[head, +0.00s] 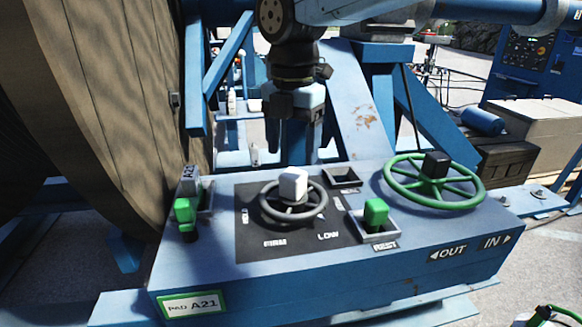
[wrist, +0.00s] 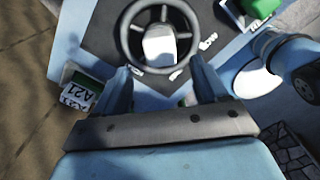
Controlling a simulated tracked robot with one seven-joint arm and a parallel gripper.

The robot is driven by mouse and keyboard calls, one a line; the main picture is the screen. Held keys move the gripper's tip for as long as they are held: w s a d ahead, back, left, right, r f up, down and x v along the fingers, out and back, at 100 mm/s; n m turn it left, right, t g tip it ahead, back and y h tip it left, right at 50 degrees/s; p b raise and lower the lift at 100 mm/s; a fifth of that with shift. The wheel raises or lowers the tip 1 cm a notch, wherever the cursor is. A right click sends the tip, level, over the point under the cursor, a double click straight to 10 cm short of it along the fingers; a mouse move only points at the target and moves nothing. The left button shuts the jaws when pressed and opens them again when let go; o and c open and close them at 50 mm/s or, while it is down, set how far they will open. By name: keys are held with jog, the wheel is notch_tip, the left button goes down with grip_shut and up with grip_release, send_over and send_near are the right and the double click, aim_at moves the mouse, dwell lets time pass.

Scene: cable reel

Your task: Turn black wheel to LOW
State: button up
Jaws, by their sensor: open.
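The black wheel (head: 290,218) is a small dark ring on a black plate (head: 260,250) on the blue console, with a pale block (head: 293,184) standing on it. FIRM is printed at the front left of the wheel and LOW (head: 328,236) at its front right; other labels are partly hidden. My gripper (head: 291,145) points down above and behind the wheel, apart from it. In the wrist view my gripper (wrist: 162,80) is open with nothing between its fingers. The wheel (wrist: 124,38) and pale block (wrist: 160,45) lie beyond the fingertips there.
A larger green wheel (head: 408,193) with a black block stands at the right, above OUT and IN. A green-topped lever (head: 376,212) sits by REST, another (head: 185,212) at the left. A big wooden reel (head: 100,90) stands close on the left.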

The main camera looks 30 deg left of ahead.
notch_tip(320, 180, up, 6)
jog(key=shift+f, duration=0.1)
dwell(0.6)
jog(key=w+d+f+m+t, duration=0.15)
jog(key=w+d+m, duration=0.25)
jog(key=d+m, duration=0.7)
jog(key=w+d+m+t, duration=0.2)
jog(key=w+d+m, duration=0.35)
jog(key=d, duration=0.95)
jog(key=s+d+f+m, duration=0.2)
jog(key=s+d+m, duration=0.1)
jog(key=d+m, duration=0.3)
jog(key=s+d+f+m+t, duration=0.1)
jog(key=s+d+f+m, duration=0.1)
jog(key=d+m, duration=0.5)
jog(key=s+d+f+m+t, duration=0.1)
jog(key=s+d+m, duration=0.3)
jog(key=d, duration=0.6)
jog(key=shift+s+f+m, duration=0.4)
jog(key=shift+f+m, duration=0.15)
jog(key=shift+m, duration=0.6)
